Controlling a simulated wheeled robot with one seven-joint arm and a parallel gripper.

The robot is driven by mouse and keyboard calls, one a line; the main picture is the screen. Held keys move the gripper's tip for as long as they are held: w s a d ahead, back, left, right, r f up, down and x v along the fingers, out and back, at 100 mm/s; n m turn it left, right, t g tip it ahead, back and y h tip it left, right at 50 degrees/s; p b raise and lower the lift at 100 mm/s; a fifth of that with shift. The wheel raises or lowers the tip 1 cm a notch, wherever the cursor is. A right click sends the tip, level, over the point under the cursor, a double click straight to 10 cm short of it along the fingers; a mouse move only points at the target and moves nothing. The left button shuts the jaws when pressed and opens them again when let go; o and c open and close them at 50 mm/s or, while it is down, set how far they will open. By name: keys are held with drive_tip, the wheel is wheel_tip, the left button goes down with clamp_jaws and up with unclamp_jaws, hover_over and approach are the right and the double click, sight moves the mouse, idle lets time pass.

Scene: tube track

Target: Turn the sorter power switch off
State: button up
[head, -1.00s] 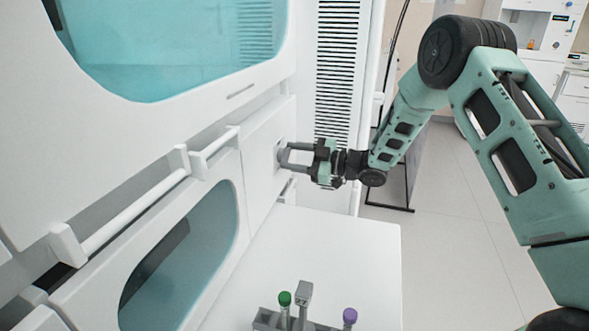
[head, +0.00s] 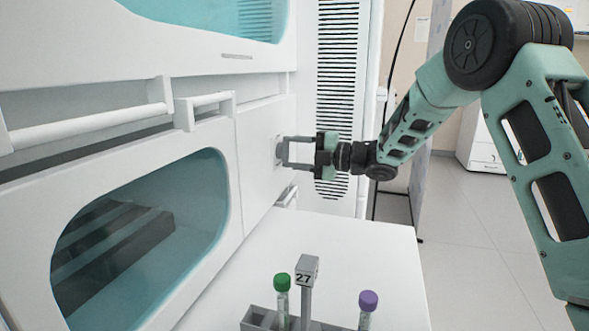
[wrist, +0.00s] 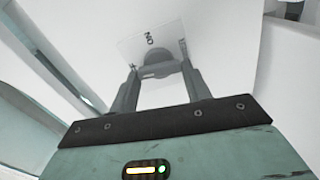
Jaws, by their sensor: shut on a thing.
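The sorter power switch (head: 278,152) is a grey round knob on the white front panel of the sorter, at the centre of the head view. In the wrist view the knob (wrist: 160,63) sits on a pale square plate (wrist: 135,48) with dark lettering that looks like "ON", seen turned over. My gripper (head: 286,152) reaches in from the right, level with the switch. In the wrist view its two grey fingers (wrist: 158,72) lie on either side of the knob and are shut on it. The fingers partly hide the knob in the head view.
A white ledge (head: 350,255) juts out below the switch. On it stands a grey rack (head: 258,318) marked 27, with a green-capped tube (head: 282,283) and a purple-capped tube (head: 368,300). White bar handles (head: 90,125) stick out at the left. Open floor lies to the right.

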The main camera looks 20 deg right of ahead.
drive_tip(key=shift+f+n+b, duration=0.25)
drive_tip(key=shift+n+b, duration=0.35)
drive_tip(key=shift+b, duration=0.2)
drive_tip(key=shift+r, duration=0.1)
drive_tip(key=o, duration=1)
drive_tip(key=shift+d, duration=0.1)
drive_tip(key=v, duration=1.7)
drive_tip(key=shift+s+d+p, duration=0.15)
drive_tip(key=shift+s+p, duration=0.05)
drive_tip(key=shift+p, duration=0.2)
